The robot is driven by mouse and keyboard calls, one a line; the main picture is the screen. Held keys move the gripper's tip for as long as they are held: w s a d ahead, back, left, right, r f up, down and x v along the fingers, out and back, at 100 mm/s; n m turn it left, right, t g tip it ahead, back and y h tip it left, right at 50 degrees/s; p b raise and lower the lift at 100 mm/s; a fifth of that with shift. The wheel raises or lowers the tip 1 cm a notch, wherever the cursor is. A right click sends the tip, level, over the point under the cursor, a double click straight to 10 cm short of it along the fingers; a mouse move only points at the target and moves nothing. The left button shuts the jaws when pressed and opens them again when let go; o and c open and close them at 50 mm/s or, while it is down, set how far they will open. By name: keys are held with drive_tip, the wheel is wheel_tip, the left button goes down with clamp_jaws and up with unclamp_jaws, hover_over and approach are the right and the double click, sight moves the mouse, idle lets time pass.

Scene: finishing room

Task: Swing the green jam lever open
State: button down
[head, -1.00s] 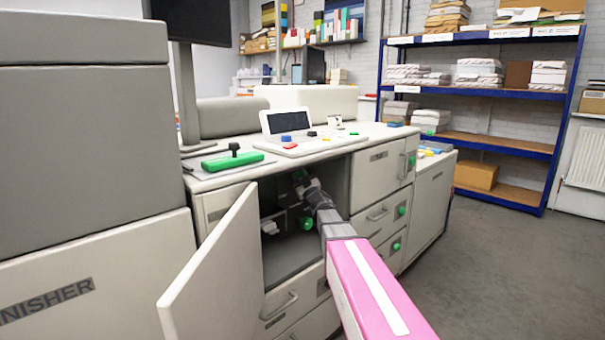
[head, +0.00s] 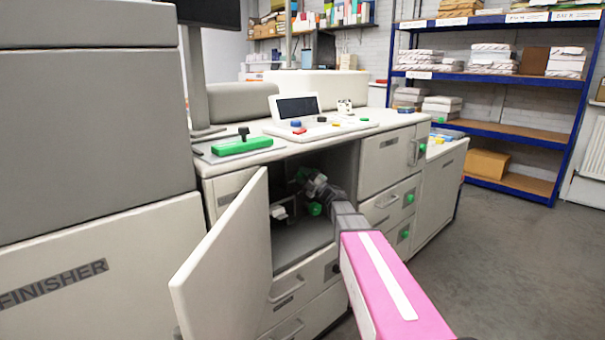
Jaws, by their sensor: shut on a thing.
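The green jam lever (head: 300,173) shows as a small, dark green patch inside the open compartment of the machine, at my gripper's tip. My gripper (head: 304,178) reaches into the compartment from the lower right and is shut on the lever. The fingers and most of the lever are small and shaded, so the lever's exact angle is hard to tell. A round green knob (head: 314,209) sits below my gripper inside the compartment. A white part (head: 278,211) lies to its left.
The compartment's door (head: 222,268) stands open to the left of my arm. Drawers (head: 388,203) with green knobs are close on the right. A green bar (head: 242,147) lies on the worktop above. The floor at right is clear, before a blue shelf rack (head: 520,135).

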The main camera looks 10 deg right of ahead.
drive_tip(key=shift+a+f+n+g, duration=0.1)
drive_tip(key=shift+f+n+g, duration=0.15)
drive_tip(key=shift+n, duration=0.25)
drive_tip(key=c, duration=0.8)
unclamp_jaws()
drive_tip(key=v, duration=1)
drive_tip(key=shift+s+d+f, duration=0.15)
drive_tip(key=shift+d+f, duration=0.05)
drive_tip(key=shift+d, duration=0.1)
drive_tip(key=shift+m, duration=0.3)
